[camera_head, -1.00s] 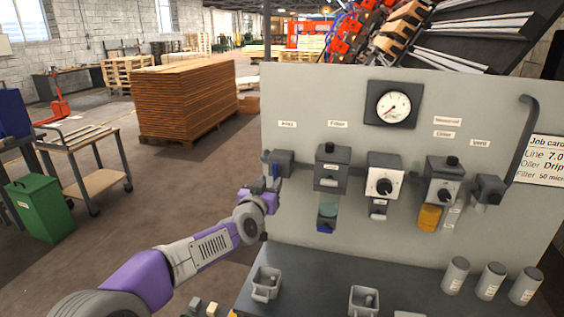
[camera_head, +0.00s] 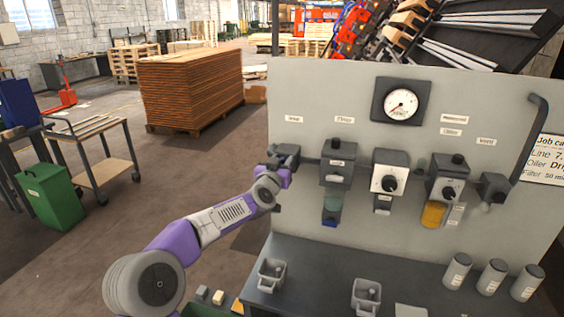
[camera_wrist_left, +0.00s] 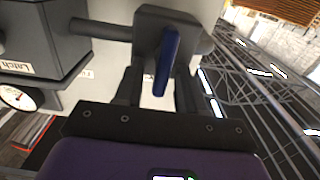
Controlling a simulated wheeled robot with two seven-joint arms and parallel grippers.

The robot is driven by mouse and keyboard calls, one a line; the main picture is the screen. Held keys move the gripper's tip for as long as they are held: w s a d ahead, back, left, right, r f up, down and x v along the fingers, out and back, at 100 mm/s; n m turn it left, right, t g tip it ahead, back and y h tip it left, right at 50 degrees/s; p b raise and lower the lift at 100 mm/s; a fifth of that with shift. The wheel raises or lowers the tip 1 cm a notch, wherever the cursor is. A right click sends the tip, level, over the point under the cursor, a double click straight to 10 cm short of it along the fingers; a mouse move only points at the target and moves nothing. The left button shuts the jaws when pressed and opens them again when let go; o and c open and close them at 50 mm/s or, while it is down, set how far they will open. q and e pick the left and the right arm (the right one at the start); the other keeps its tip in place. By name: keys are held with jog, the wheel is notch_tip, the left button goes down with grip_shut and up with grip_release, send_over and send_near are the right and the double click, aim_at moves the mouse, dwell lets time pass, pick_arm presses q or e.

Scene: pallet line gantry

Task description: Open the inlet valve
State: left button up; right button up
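The inlet valve is a dark grey block (camera_head: 288,153) at the left end of the pipe row on the grey panel, below a small label. In the left wrist view the valve block (camera_wrist_left: 169,27) carries a blue lever (camera_wrist_left: 166,62) that points down the picture toward my gripper. My left gripper (camera_head: 277,164) is at the valve. In the wrist view its two dark fingers (camera_wrist_left: 158,88) stand apart, one on each side of the lever's lower part, with visible gaps. The lever is mostly hidden by my gripper in the head view. My right gripper is not in view.
Right of the valve sit the filter (camera_head: 338,165), a white-faced knob unit (camera_head: 388,175), an oiler with an amber bowl (camera_head: 433,214) and a vent valve (camera_head: 494,188). A gauge (camera_head: 401,103) is above. The bench (camera_head: 325,270) below holds cups and canisters.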

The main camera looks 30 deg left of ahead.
pick_arm(q)
grip_shut()
jog(key=shift+d+m, duration=0.1)
jog(key=shift+m, duration=0.2)
jog(key=m, duration=0.5)
jog(key=d+f+m+p, duration=0.1)
jog(key=m, duration=0.5)
jog(key=f+m, duration=0.1)
jog(key=m, duration=0.5)
jog(key=shift+w+d+p, duration=0.2)
jog(key=shift+d+p, duration=0.1)
jog(key=shift+d, duration=0.05)
jog(key=shift+m, duration=0.3)
